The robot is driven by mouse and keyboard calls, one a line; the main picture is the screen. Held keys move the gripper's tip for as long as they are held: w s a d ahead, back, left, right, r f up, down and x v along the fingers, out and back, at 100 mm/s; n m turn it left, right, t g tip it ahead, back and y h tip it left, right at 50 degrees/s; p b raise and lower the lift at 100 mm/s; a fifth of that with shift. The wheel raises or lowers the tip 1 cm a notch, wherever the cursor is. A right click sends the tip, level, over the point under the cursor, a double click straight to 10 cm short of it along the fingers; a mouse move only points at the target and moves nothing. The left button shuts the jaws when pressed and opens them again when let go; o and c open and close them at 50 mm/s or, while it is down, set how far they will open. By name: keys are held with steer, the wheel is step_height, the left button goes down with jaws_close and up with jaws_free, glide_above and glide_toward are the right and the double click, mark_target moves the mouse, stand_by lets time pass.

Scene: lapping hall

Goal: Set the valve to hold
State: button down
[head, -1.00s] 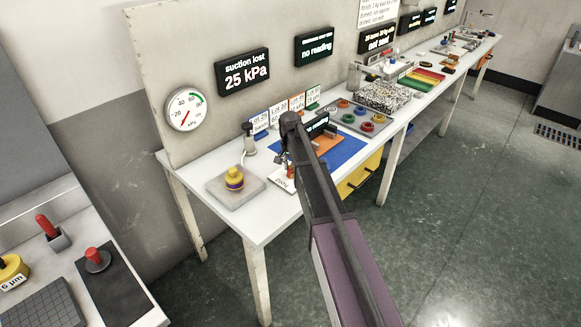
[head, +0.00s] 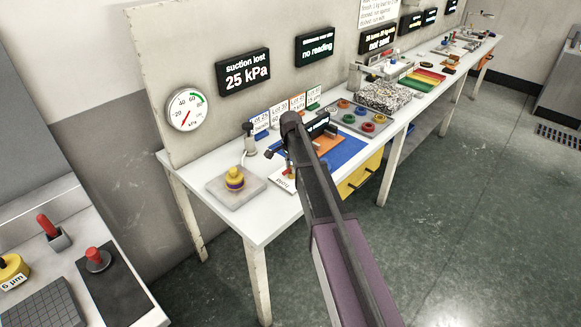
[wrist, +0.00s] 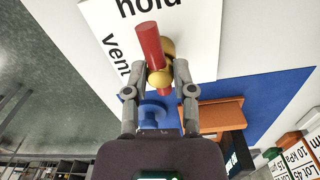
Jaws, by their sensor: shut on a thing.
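In the wrist view, the valve has a red lever handle (wrist: 149,45) with a round brass part (wrist: 180,71) beside it. It sits over a white plate (wrist: 205,25) printed "hold" and "vent". The handle's far end points up toward the word "hold", with "vent" to its left. My gripper (wrist: 162,78) is shut on the red handle, one finger on each side. In the head view the white plate (head: 283,184) lies on the bench, and my arm hides most of the valve and gripper. A dark display (head: 242,71) reads "suction lost 25 kPa".
A round gauge (head: 187,109) hangs on the back panel. A blue mat (head: 350,148), lot cards and a tray of coloured rings (head: 362,117) lie to the right.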

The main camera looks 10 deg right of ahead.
steer(key=shift+s+d, duration=0.1)
steer(key=shift+s, duration=0.05)
steer(key=shift+c, duration=2.2)
jaws_free()
